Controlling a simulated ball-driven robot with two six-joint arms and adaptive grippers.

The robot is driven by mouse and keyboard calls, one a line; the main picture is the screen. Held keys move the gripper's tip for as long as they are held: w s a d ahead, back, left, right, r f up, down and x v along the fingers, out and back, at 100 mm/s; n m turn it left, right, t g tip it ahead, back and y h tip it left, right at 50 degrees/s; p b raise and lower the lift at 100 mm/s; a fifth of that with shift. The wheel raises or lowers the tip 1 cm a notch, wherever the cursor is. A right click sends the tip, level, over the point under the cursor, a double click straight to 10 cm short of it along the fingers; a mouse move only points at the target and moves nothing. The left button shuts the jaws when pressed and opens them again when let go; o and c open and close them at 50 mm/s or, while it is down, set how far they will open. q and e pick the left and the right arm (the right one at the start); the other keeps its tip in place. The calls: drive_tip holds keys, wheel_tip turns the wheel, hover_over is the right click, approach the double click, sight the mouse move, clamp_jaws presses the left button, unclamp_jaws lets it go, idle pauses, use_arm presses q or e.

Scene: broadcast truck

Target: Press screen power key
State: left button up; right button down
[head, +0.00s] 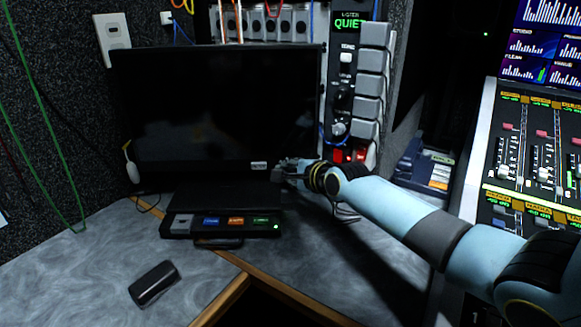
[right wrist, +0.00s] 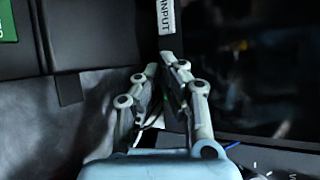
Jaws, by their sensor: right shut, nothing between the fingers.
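The monitor (head: 215,105) stands at the back of the desk with a dark, blank screen. It also fills the right of the right wrist view (right wrist: 250,60). A small white label (head: 259,165) sits on its lower right bezel; in the right wrist view this label (right wrist: 166,17) reads INPUT. My right gripper (head: 281,168) is shut and empty at the monitor's lower right corner, just right of the label. In the right wrist view its fingertips (right wrist: 161,62) are close together beside the bezel edge; I cannot tell if they touch it. I cannot make out the power key. My left gripper is not in view.
A black key panel (head: 175,233) with coloured keys and a lit green light lies below the monitor. A small black box (head: 153,284) lies on the desk at front left. A mixing console (head: 530,165) stands at the right. Thin cables hang left. The desk's front left is mostly clear.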

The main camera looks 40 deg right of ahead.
drive_tip(key=shift+w+d, duration=0.2)
drive_tip(key=shift+w, duration=0.1)
idle(0.4)
drive_tip(key=shift+s+a+p, duration=0.55)
drive_tip(key=shift+s+p, duration=0.25)
drive_tip(key=shift+p, duration=0.05)
